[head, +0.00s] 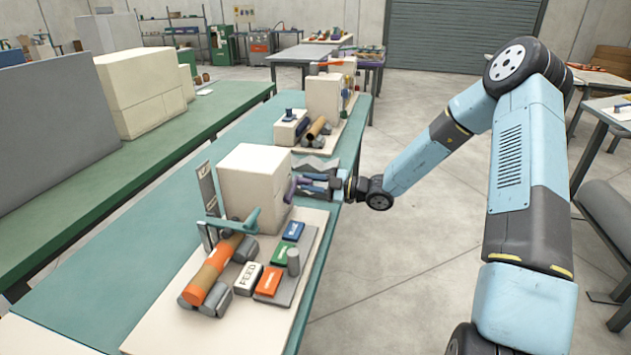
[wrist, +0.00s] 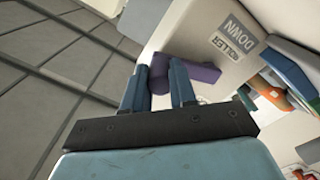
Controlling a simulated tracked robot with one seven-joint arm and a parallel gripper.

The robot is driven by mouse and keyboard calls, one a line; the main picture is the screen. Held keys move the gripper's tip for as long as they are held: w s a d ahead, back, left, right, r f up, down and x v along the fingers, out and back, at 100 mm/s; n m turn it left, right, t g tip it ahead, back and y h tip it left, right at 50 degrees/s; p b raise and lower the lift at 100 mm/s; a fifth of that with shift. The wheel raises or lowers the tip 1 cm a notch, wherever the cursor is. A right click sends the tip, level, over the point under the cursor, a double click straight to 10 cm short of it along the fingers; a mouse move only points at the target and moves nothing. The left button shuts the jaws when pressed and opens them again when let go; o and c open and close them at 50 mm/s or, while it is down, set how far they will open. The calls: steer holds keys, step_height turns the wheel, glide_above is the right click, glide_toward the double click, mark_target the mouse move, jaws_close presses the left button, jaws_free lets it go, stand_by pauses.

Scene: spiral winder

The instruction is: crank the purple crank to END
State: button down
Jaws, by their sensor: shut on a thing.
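The purple crank (head: 291,188) is on the right side of a cream box-shaped housing (head: 255,180) on the teal bench. In the wrist view the crank (wrist: 203,73) shows as a purple arm with a rounded grip (wrist: 159,72). My gripper (head: 307,182) reaches in from the right. In the wrist view my gripper (wrist: 159,84) has one finger on each side of the purple grip and is shut on it. The housing face beside the crank has a label that reads DOWN, with ROLLER beside it. No END mark is visible.
In front of the housing, a cream board (head: 160,325) carries an orange-brown roll (head: 212,270), a teal lever (head: 235,222) and several coloured blocks, including a white FEED block (head: 247,278). A second machine (head: 324,97) stands behind. The floor right of the bench is clear.

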steer(key=shift+a, duration=0.2)
steer(key=c, duration=0.9)
jaws_free()
steer(key=shift+a, duration=0.1)
steer(key=shift+r, duration=0.1)
steer(key=v, duration=1.4)
steer(key=shift+w, duration=0.15)
